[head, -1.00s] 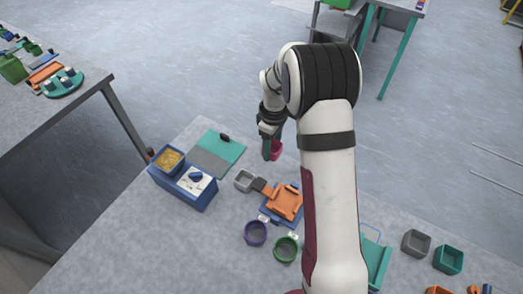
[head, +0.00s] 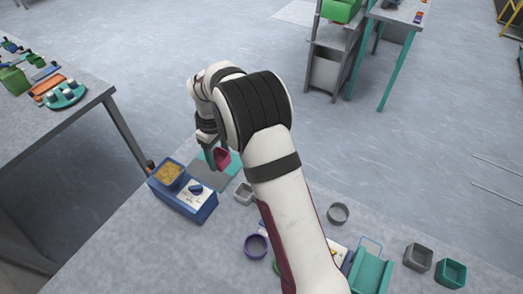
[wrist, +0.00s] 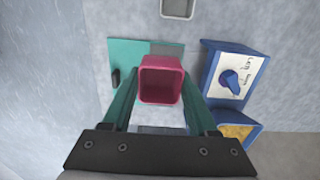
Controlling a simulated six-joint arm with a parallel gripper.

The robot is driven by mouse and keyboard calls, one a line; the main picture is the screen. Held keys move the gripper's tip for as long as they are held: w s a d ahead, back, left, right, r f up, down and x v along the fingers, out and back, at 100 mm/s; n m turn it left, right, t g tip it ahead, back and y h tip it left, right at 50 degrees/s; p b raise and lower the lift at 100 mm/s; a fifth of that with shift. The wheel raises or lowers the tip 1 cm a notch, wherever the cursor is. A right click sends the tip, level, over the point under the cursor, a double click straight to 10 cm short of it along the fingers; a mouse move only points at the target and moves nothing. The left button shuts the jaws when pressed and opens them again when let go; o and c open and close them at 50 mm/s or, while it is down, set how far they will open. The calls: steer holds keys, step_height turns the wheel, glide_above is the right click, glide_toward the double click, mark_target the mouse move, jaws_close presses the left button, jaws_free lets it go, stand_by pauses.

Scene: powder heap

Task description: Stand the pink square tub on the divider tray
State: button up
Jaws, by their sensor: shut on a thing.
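The pink square tub (head: 222,158) is off the table, held by my gripper (head: 215,161). In the wrist view the tub (wrist: 160,88) sits upright between my two teal fingers, and its inside looks empty. Below it lies a flat teal-and-grey board (head: 205,178) with a black knob, which I take to be the divider tray. The board also shows in the wrist view (wrist: 125,50), partly hidden by the tub and fingers. The tub appears over the board; its height above it is hard to tell.
A blue box (head: 190,203) with a dial and yellow powder stands close beside the board. A grey square cup (head: 244,194) stands near the board's other side. A purple cup (head: 256,246), a grey round cup (head: 338,213) and a teal tray (head: 370,272) are farther right.

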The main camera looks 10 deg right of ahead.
mark_target(218, 179)
steer(key=shift+a+f, duration=0.15)
steer(key=shift+a, duration=0.6)
steer(key=shift+a+f, duration=0.2)
steer(key=shift+f, duration=3)
steer(key=shift+d+f, duration=0.1)
steer(key=shift+f, duration=0.35)
steer(key=o, duration=1.5)
steer(key=shift+r, duration=3.45)
